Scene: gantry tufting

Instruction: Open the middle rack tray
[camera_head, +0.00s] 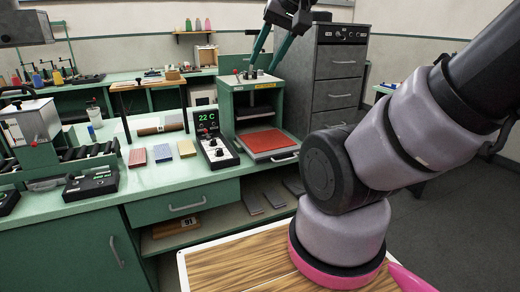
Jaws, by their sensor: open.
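A grey metal cabinet (308,85) with stacked drawer-like trays stands behind the bench, right of centre. Its middle tray (337,93) has a bar handle across its front and looks shut, flush with the trays above and below. My gripper (261,72) is at the top centre, with two green fingers spread apart and nothing between them. In the picture it lies left of the cabinet, in front of or over the green box-like machine; its exact distance cannot be told. My arm hides the cabinet's lower right part.
A green machine (228,110) with a red plate (265,140) stands on the green bench (160,178). A display unit (214,146) reads 22 C beside it. Sample blocks (163,152) and another device (92,183) lie further left. Grey floor (445,215) is open at right.

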